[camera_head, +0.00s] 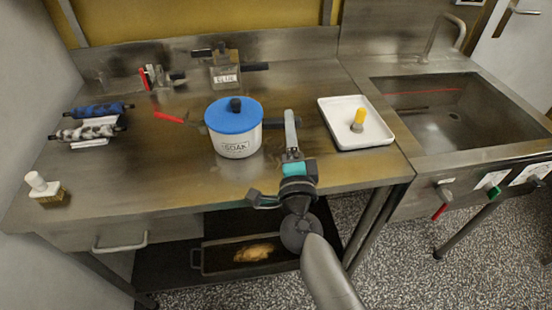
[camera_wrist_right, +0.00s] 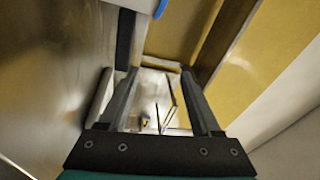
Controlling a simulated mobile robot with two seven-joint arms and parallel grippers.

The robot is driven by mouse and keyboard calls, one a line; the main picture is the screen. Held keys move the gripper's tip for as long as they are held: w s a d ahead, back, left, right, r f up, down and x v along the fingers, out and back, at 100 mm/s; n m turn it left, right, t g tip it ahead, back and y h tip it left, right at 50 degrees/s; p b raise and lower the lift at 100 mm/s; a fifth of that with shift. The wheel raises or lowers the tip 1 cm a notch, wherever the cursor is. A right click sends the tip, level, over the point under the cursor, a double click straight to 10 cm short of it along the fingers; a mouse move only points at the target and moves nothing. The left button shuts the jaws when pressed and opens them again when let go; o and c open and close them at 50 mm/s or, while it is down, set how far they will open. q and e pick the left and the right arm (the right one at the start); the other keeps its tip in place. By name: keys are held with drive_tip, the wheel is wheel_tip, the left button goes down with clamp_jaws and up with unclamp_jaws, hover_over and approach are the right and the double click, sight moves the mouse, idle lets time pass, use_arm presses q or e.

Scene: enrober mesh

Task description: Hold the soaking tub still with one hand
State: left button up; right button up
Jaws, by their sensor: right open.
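The soaking tub (camera_head: 237,143) is a white round pot marked SOAK with a blue lid (camera_head: 232,115) and a black knob. It stands upright on the steel worktop in the head view. A dark side handle shows at its right. My right gripper (camera_head: 271,160) is open just right of and in front of the tub, with no clear contact. In the right wrist view its two fingers (camera_wrist_right: 163,98) are spread apart with nothing gripped between them. A bit of blue and white at the top of that view may be the tub. My left gripper is not in view.
A metal box with a label (camera_head: 225,72) stands behind the tub. A white tray (camera_head: 378,137) holding a yellow-handled tool lies to the right, before the sink (camera_head: 440,115). Rollers (camera_head: 92,122) and a brush (camera_head: 47,190) are at left.

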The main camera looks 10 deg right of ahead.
drive_tip(key=m+g+y, duration=0.1)
approach(270, 128)
drive_tip(key=shift+s+d+r, duration=0.25)
drive_tip(key=shift+s+r, duration=0.05)
drive_tip(key=shift+r, duration=0.1)
drive_tip(key=shift+a+f, duration=0.1)
drive_tip(key=w, duration=1.1)
drive_tip(key=shift+w+d, duration=0.35)
drive_tip(key=shift+w, duration=0.05)
drive_tip(key=shift+c, duration=0.2)
clamp_jaws()
